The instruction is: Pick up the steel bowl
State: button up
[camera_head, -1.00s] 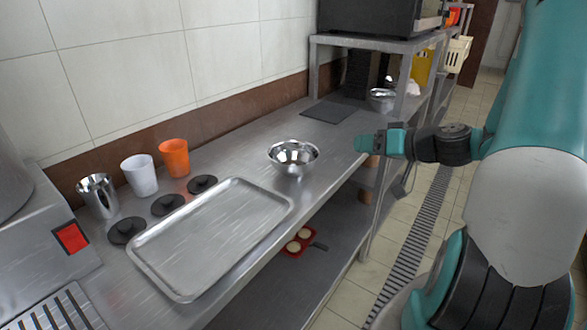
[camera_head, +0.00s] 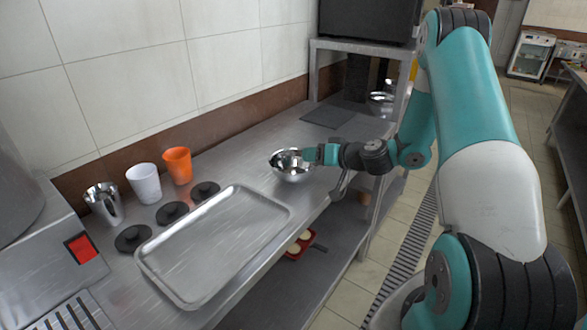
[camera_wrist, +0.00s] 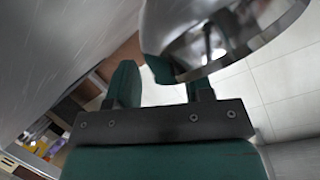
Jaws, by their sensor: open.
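The steel bowl (camera_head: 288,172) stands upright on the steel counter, to the right of and behind the tray. My gripper (camera_head: 309,155) is at the bowl's right side, by its rim. In the wrist view the shiny bowl (camera_wrist: 235,40) fills the upper right. My gripper's two green fingers (camera_wrist: 143,72) are apart there. The bowl's surface overlaps the right finger, whose tip is partly hidden. I cannot tell whether the rim lies between the fingers.
A large steel tray (camera_head: 262,199) lies at the front of the counter. Three black lids (camera_head: 172,212), a steel cup (camera_head: 104,204), a white cup (camera_head: 144,183) and an orange cup (camera_head: 178,166) stand left. A dark mat (camera_head: 326,117) lies behind the bowl.

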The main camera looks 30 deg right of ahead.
jog(key=shift+w, duration=0.1)
jog(key=shift+c, duration=0.5)
grip_shut()
